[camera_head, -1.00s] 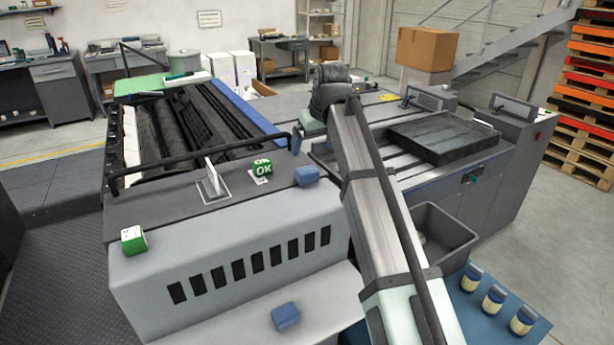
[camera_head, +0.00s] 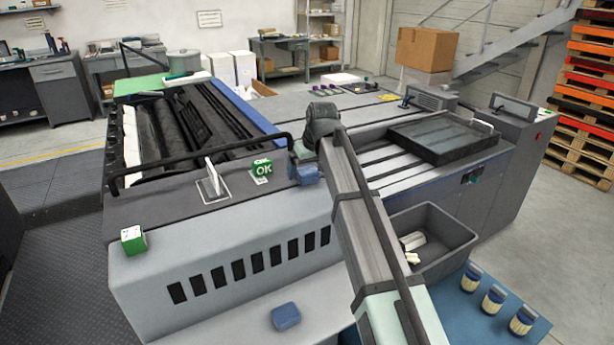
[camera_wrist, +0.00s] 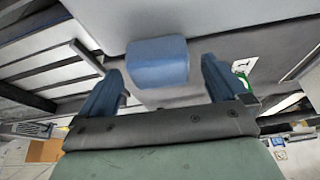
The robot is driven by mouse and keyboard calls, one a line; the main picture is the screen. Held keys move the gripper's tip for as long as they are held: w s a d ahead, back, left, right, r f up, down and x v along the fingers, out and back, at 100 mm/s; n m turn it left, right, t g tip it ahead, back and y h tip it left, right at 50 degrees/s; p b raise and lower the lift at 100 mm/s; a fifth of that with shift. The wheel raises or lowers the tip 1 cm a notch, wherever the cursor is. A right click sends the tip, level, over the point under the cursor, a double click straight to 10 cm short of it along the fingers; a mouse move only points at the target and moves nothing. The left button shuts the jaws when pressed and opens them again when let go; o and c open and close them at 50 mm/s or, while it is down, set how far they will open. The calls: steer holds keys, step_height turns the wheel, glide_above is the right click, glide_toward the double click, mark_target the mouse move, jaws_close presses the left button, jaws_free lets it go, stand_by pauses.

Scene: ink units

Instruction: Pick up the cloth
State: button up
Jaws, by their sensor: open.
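A blue folded cloth (camera_head: 309,176) lies on the dark top of the grey press unit, near its front edge. A second blue folded cloth (camera_head: 286,316) lies lower, on the pale ledge in front. My gripper (camera_wrist: 160,72) is open and empty, with its two blue fingers spread. In the wrist view, one blue cloth (camera_wrist: 157,60) shows in the gap between the fingertips, apart from both fingers. In the head view my gripper is beside the upper cloth, and my arm hides part of that area.
A green and white cube (camera_head: 134,239) sits at the press's left corner. A black rail (camera_head: 200,165) spans the press.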

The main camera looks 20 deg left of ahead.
steer(key=shift+w+a+f, duration=0.2)
steer(key=shift+f, duration=0.45)
steer(key=c, duration=1)
